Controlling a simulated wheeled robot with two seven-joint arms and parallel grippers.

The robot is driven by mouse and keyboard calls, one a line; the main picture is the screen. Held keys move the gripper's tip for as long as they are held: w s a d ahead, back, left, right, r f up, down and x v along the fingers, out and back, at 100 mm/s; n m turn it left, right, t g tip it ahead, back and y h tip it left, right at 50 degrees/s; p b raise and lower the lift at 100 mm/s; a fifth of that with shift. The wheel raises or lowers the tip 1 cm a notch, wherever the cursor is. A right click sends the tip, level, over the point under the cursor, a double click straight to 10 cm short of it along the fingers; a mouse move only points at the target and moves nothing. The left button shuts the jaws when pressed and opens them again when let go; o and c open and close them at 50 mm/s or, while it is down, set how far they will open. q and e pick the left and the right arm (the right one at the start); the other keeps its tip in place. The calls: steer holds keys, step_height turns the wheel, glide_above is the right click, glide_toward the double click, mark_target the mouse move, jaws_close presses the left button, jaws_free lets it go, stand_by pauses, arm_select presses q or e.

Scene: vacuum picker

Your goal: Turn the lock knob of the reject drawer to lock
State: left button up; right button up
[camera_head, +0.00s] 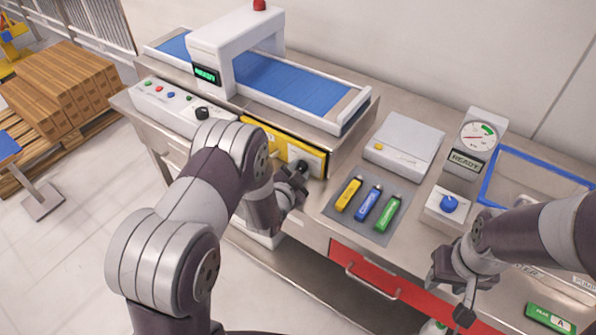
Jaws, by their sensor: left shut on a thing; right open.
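A yellow-fronted drawer (314,158) sits under the conveyor, with a black knob (302,166) near its right end. It appears closed, though my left arm hides much of its front. My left gripper (297,179) is at this knob, shut on it; the fingers hide part of it, so I cannot tell which way the knob points. My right gripper (458,293) is open and empty, in front of the bench edge near a red drawer (344,254) with a bar handle.
A conveyor with a blue belt (290,82) stands above the yellow drawer. Yellow, blue and green tubes lie on a grey mat (338,210). A gauge unit (478,142) and a blue knob (449,203) stand farther right. A control panel with a black dial (202,113) is behind my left arm.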

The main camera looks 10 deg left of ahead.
arm_select(q)
steer(key=n, duration=0.1)
steer(key=n+g+h, duration=0.1)
steer(key=n, duration=0.1)
steer(key=shift+a+r+h, duration=0.1)
steer(key=shift+a+h, duration=0.1)
steer(key=shift+h, duration=0.1)
steer(key=shift+w+a+n+g+h+p, duration=0.1)
steer(key=shift+n+g+h+p, duration=0.15)
steer(key=shift+n+h, duration=0.25)
steer(key=shift+w+a+n+g+h+p, duration=0.15)
steer(key=shift+n+h+p, duration=0.15)
steer(key=shift+n, duration=0.4)
steer(key=n+h, duration=0.2)
steer(key=n, duration=0.1)
steer(key=shift+a+p, duration=0.1)
steer(key=shift+p, duration=0.25)
steer(key=shift+a+f+n+g+h, duration=0.1)
steer(key=shift+n+g+h, duration=0.05)
steer(key=shift+n+h, duration=0.4)
steer(key=shift+a+f+n+g+h, duration=0.15)
steer(key=shift+n+h, duration=0.2)
steer(key=shift+n, duration=0.4)
steer(key=shift+d, duration=0.1)
steer(key=o, duration=0.8)
steer(key=b+v, duration=0.1)
steer(key=v, duration=1.1)
steer(key=shift+s+a+r, duration=0.1)
steer(key=shift+s+a, duration=0.1)
steer(key=shift+a, duration=0.1)
